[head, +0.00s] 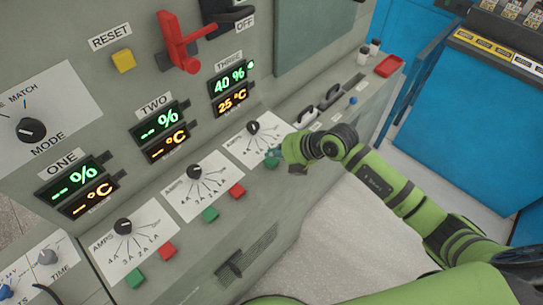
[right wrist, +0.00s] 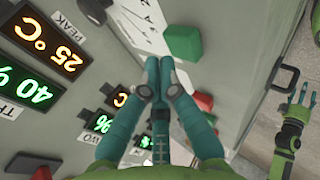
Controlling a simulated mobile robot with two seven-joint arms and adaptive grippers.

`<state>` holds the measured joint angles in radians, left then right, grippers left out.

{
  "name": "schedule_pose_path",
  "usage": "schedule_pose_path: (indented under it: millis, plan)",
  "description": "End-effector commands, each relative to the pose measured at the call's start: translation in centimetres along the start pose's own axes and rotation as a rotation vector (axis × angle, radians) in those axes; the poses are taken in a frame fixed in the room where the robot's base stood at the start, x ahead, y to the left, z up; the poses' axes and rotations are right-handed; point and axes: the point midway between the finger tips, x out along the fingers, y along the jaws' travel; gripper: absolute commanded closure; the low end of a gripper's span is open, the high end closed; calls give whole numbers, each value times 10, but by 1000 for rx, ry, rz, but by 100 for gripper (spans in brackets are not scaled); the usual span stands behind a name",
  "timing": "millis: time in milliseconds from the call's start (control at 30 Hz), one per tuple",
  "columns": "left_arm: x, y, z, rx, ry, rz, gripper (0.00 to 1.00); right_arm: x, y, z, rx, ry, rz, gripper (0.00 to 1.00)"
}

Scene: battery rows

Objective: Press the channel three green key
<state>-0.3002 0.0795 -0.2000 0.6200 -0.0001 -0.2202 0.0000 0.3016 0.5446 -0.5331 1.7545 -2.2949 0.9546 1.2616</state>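The channel three green key (head: 271,162) is under the channel three AMPS dial in the head view, and it shows large in the right wrist view (right wrist: 183,42). The channel three display (head: 231,88) reads 40 % and 25 °C. My right gripper (head: 278,154) is at this key, its teal fingertips together (right wrist: 160,62) and empty. The tips are just beside the key in the right wrist view; I cannot tell whether they touch it. My left gripper (right wrist: 297,95) appears only in the right wrist view, fingers spread, far from the key.
Channel two's red key (head: 237,191) and green key (head: 210,214) are to the left. Channel one's red (head: 167,250) and green (head: 134,278) keys are farther left. A red lever (head: 180,42) stands above. A red tray (head: 388,66) sits at the ledge's far end.

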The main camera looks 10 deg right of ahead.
Motion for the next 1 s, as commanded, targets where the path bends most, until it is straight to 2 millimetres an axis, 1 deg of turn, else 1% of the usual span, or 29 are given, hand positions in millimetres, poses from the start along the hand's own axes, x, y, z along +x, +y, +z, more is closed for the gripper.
schedule_pose_path:
  millis: [367, 467, 833, 900, 1000]
  plan:
    - [-3, 0, 0, 0, 0, 0, 40, -2, 2, 0, 0, 0, 1, 100]
    - [-10, 0, -1, 0, 0, 0, 40, -7, 8, 0, 0, -1, 1, 100]
    - [-48, -1, -5, 0, 0, 0, 40, -34, 35, 0, 0, -1, 1, 100]
    - [-52, -1, -5, 0, 0, 0, 40, -36, 38, 0, 0, -1, 1, 100]
    - [-53, -1, -5, 0, 0, 0, 40, -37, 38, 0, 0, -1, 1, 100]
